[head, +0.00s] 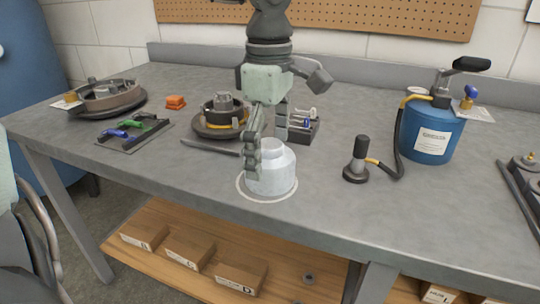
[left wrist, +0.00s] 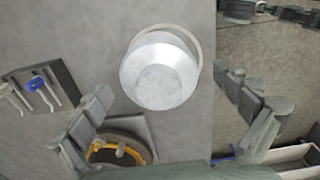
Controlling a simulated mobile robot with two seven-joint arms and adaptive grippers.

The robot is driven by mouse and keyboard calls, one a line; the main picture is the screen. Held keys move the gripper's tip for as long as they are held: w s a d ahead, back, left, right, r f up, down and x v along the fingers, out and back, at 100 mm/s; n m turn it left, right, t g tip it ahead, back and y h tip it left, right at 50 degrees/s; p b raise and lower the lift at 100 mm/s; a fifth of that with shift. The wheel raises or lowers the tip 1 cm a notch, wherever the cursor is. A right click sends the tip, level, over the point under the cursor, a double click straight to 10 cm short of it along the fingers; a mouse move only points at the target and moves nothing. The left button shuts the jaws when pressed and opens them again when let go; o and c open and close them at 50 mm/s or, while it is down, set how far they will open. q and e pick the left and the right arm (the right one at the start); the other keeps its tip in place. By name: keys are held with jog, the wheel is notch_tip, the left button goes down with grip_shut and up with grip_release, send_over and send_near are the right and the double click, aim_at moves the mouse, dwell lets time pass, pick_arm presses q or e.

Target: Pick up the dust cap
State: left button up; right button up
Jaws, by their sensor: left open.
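The dust cap (head: 274,174) is a silver-white, rounded can shape with a narrower top. It stands upright inside a white ring marked on the grey workbench (head: 330,215). My left gripper (head: 266,142) is open, with one finger in front of the cap's left side and the other behind it in the head view. In the left wrist view the cap (left wrist: 160,72) lies between and slightly beyond the two spread fingers, with a gap on both sides. The gripper hides part of the cap's left side in the head view. My right gripper is not in view.
Behind the gripper are a hub assembly (head: 211,128) and a small dark tray (head: 304,132). A black-handled tool (head: 357,160) with a hose and a blue canister (head: 430,138) stand to the right. The bench front is clear; cardboard boxes (head: 190,252) sit on the shelf below.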

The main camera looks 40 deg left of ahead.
pick_arm(q)
jog(key=shift+f, duration=0.75)
jog(key=shift+w+r, duration=0.1)
jog(key=c, duration=1.3)
jog(key=shift+o, duration=0.2)
